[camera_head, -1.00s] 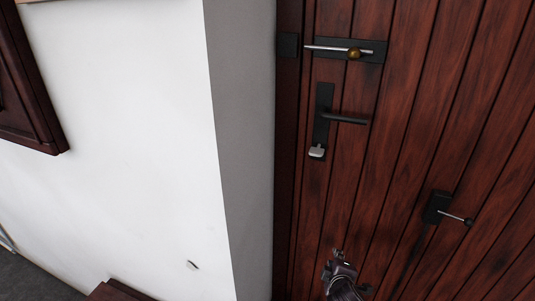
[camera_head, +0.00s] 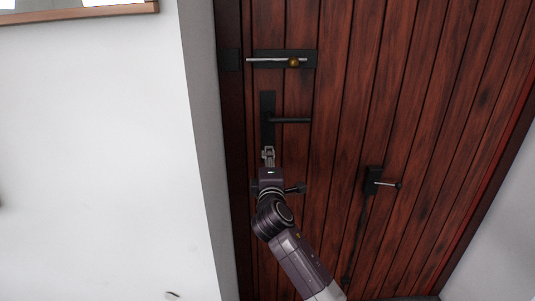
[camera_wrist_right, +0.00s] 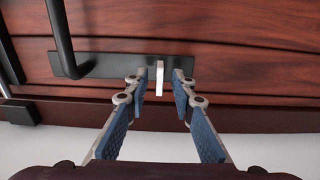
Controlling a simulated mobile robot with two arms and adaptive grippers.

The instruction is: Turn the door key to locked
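The door key (camera_wrist_right: 158,70), a small pale metal tab, stands out from the black handle plate (camera_wrist_right: 120,66) in the right wrist view. My right gripper (camera_wrist_right: 158,88) is open, with one finger on each side of the key and a visible gap on both sides. In the head view my right gripper (camera_head: 268,153) is at the lower end of the handle plate (camera_head: 267,105) and hides the key. The black lever handle (camera_head: 292,120) points right, above the gripper. My left gripper is not in view.
The red-brown plank door (camera_head: 345,120) carries a bolt with a brass knob (camera_head: 293,62) above the handle and another black fitting with a rod (camera_head: 373,181) to the right. A white wall (camera_head: 90,150) stands on the left. The space before the door's right part is clear.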

